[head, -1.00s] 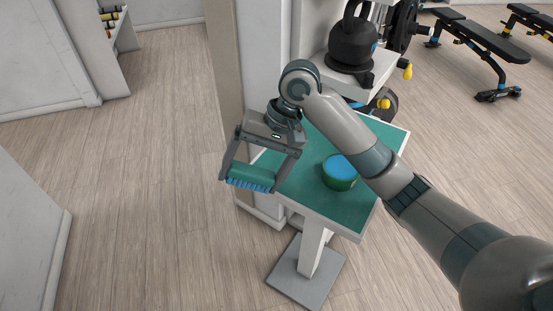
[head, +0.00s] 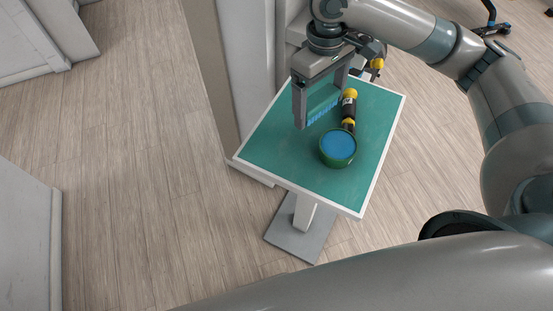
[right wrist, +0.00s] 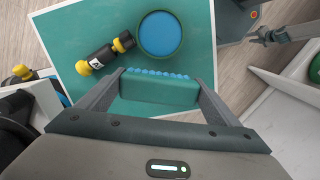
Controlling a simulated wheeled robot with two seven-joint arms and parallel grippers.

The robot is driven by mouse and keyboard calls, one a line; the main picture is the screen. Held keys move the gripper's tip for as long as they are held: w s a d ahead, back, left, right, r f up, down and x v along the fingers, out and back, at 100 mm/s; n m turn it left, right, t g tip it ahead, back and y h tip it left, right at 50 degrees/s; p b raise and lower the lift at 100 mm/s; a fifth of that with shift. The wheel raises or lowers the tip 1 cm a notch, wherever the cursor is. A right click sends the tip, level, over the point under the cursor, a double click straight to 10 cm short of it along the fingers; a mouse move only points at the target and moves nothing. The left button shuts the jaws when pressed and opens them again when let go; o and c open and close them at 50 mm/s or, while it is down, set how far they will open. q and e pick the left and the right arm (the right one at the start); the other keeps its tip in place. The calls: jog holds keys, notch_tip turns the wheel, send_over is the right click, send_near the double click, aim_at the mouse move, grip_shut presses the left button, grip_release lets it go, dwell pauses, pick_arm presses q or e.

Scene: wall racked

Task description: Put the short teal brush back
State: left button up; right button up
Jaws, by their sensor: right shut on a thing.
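The short teal brush (head: 323,104) has a teal back and blue bristles. My right gripper (head: 321,118) is shut on it, with one finger at each end. In the head view they are over the far left part of the green-topped table (head: 272,148); I cannot tell how much gap is under the brush. In the right wrist view the brush (right wrist: 160,91) lies between the fingers, with its bristles toward the round tub.
A round green tub (head: 338,147) with a blue top stands on the table. A black and yellow handle-like object (head: 348,108) lies beside it, close to the brush. The table's near left part is bare. A wall column (head: 240,60) stands left behind the table.

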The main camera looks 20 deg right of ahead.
jog(key=p, duration=0.3)
send_over(279, 167)
notch_tip(279, 167, down, 7)
jog(key=shift+w+r, duration=0.1)
jog(key=shift+w, duration=0.05)
jog(key=shift+f+p, duration=0.75)
jog(key=shift+f, duration=1.35)
jog(key=shift+f, duration=0.15)
